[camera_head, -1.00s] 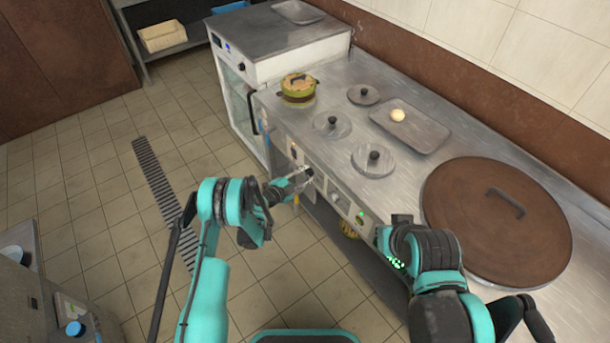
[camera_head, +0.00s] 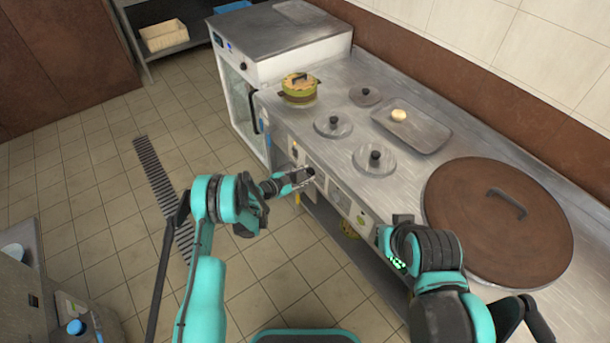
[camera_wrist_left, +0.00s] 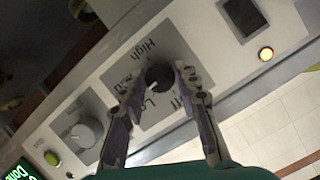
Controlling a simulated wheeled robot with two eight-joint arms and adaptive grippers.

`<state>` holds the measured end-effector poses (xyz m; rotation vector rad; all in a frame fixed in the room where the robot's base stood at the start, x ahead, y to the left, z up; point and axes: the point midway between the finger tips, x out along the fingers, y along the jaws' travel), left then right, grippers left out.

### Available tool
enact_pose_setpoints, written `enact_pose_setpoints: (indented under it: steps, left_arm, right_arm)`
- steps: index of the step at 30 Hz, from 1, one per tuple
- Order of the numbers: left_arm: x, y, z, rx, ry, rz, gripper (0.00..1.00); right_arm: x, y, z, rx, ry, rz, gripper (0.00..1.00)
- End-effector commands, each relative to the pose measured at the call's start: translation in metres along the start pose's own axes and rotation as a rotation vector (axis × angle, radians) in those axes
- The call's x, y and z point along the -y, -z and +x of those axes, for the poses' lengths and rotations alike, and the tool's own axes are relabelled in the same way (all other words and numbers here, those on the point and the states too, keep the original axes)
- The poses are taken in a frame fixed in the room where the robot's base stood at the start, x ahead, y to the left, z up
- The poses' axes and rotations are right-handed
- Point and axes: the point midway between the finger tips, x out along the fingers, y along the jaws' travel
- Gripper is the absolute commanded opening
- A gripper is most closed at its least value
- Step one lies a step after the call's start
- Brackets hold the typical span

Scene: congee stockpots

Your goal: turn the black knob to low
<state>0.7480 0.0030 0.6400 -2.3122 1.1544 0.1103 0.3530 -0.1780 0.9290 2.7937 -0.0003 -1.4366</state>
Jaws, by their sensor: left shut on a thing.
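The black knob (camera_wrist_left: 160,75) sits on the light control panel in the left wrist view, with the words High and Low printed around it and part of the other lettering covered by my fingers. A light line on the knob points toward the lower left, near the Low lettering. My left gripper (camera_wrist_left: 162,84) has its two fingers on either side of the knob and is shut on it. In the head view my left gripper (camera_head: 300,177) is at the front panel of the counter, and the knob is mostly hidden there. My right gripper is not clearly visible in the head view.
Lidded pots (camera_head: 375,160), a tray (camera_head: 428,139) and a large brown lid (camera_head: 470,230) cover the counter top.

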Motion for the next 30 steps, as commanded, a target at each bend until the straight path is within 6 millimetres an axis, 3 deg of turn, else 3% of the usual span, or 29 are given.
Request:
enact_pose_setpoints:
  steps: [15, 30]
  left_arm:
    - [0.0015, 0.0001, 0.0008, -0.021, -0.103, -0.313, 0.02]
    - [0.0017, 0.0000, 0.0009, -0.024, -0.121, -0.368, 0.02]
  right_arm:
    - [0.0000, 0.0000, 0.0000, 0.000, 0.000, 0.000, 0.00]
    - [0.0000, 0.0000, 0.0000, 0.000, 0.000, 0.000, 0.00]
